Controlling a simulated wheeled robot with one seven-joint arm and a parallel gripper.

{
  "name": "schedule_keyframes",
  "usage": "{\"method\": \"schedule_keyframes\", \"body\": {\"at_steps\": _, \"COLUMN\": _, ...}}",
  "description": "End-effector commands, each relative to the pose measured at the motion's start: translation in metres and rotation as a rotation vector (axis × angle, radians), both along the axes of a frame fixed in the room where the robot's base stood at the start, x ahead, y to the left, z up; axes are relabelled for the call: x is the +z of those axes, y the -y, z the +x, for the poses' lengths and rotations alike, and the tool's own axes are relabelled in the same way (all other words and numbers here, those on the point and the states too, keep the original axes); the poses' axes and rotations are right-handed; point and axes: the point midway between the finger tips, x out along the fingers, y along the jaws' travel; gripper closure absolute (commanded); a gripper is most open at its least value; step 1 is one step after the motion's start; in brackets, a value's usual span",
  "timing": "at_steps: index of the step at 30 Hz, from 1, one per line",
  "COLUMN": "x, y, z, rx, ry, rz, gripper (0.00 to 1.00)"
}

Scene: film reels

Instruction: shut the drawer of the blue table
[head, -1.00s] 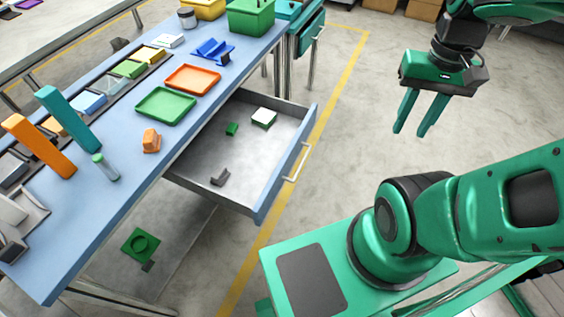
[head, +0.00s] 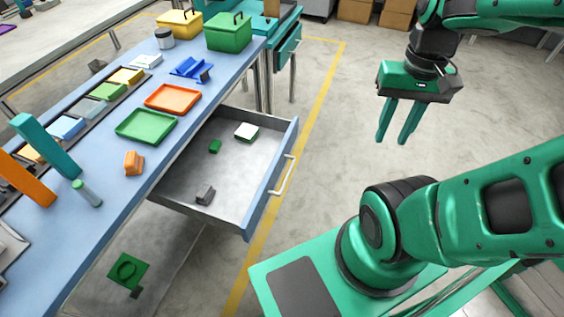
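The blue table (head: 100,222) runs along the left of the head view. Its drawer (head: 257,212) is pulled well out on the table's right side, with a pale bar handle (head: 283,176) on its blue front. Inside lie a white-topped block (head: 246,131), a small green block (head: 215,146) and a grey piece (head: 205,195). My gripper (head: 393,139) hangs in the air to the right of the drawer front, clear of the handle. Its two green fingers point down, a little apart, with nothing between them.
On the tabletop are an orange tray (head: 172,98), a green tray (head: 146,126), an orange piece (head: 133,162) and a teal upright block (head: 47,146). A teal table (head: 290,45) stands beyond the far end. The floor right of the drawer is open, crossed by a yellow line (head: 323,95).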

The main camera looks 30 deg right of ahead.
Motion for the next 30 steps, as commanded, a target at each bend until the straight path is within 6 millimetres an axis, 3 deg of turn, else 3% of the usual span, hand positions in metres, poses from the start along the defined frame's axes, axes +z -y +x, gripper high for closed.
{"method": "schedule_keyframes", "body": {"at_steps": 1, "x": 0.000, "y": 0.002, "z": 0.004, "rx": -0.028, "ry": 0.006, "rz": -0.004, "gripper": 0.83}}
{"method": "schedule_keyframes", "body": {"at_steps": 3, "x": -0.002, "y": 0.005, "z": 0.016, "rx": -0.093, "ry": 0.008, "rz": -0.011, "gripper": 1.00}}
{"method": "schedule_keyframes", "body": {"at_steps": 11, "x": -0.028, "y": 0.024, "z": 0.092, "rx": -0.523, "ry": 0.037, "rz": -0.004, "gripper": 1.00}}
{"method": "schedule_keyframes", "body": {"at_steps": 24, "x": -0.113, "y": 0.038, "z": 0.220, "rx": -1.334, "ry": 0.037, "rz": 0.221, "gripper": 1.00}}
{"method": "schedule_keyframes", "body": {"at_steps": 30, "x": -0.144, "y": 0.038, "z": 0.259, "rx": -1.634, "ry": -0.017, "rz": 0.354, "gripper": 1.00}}
